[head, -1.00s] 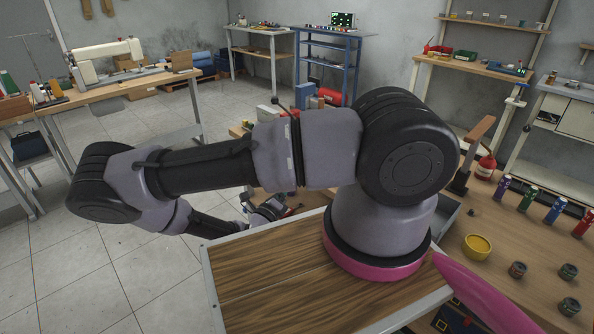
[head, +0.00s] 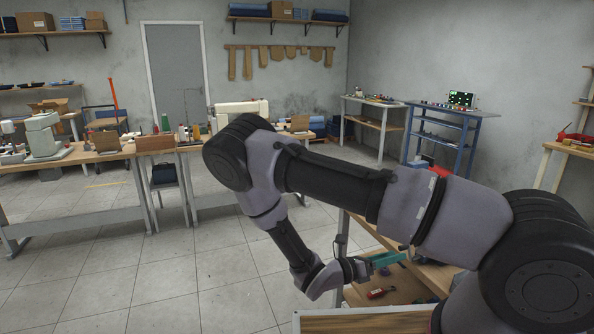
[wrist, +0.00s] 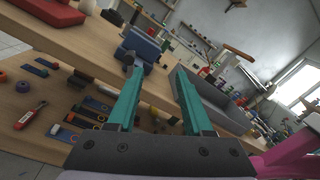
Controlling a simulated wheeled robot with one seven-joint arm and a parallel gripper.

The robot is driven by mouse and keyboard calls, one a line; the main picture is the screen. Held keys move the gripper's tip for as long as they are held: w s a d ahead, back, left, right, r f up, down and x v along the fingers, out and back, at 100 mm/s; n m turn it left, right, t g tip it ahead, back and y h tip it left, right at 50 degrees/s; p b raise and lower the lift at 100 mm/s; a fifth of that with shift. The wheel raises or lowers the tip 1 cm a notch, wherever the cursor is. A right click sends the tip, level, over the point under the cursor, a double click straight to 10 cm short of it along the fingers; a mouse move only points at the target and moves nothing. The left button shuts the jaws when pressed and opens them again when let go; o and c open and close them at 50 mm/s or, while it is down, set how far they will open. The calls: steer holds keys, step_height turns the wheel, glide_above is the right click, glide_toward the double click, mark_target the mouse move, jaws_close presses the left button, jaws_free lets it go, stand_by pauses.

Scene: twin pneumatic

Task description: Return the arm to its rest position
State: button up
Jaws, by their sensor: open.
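My arm (head: 330,185) reaches from the lower right of the head view up to an elbow near the middle and bends down. My gripper (head: 403,256) is at its end, in front of a wooden workbench. In the wrist view my gripper (wrist: 158,82) shows two teal fingers wide apart with nothing between them. Beyond the fingertips are a blue block-like object (wrist: 143,45) and a grey tray (wrist: 215,100) on the bench top.
A lower shelf (wrist: 25,100) of the workbench holds several tools, with a red one (head: 381,292) near the gripper. Sewing tables (head: 160,150) stand at the left, a blue shelf rack (head: 440,135) at the back right. The tiled floor (head: 150,285) at left is clear.

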steer(key=s+r+m+y, duration=0.3)
steer(key=r+m+y, duration=0.3)
steer(key=r+m, duration=0.4)
steer(key=s+a+r+m+t+y, duration=0.1)
steer(key=s+r+m+y, duration=0.3)
steer(key=r, duration=1.4)
steer(key=s+a+r+m+y, duration=0.1)
steer(key=s+r+m+y, duration=0.3)
steer(key=r+m+y, duration=0.5)
step_height(320, 180, up, 6)
steer(key=m, duration=0.8)
steer(key=shift+s+a+t+y, duration=0.15)
steer(key=shift+a+t+y, duration=0.15)
steer(key=shift+t, duration=0.1)
steer(key=shift+s+d, duration=0.1)
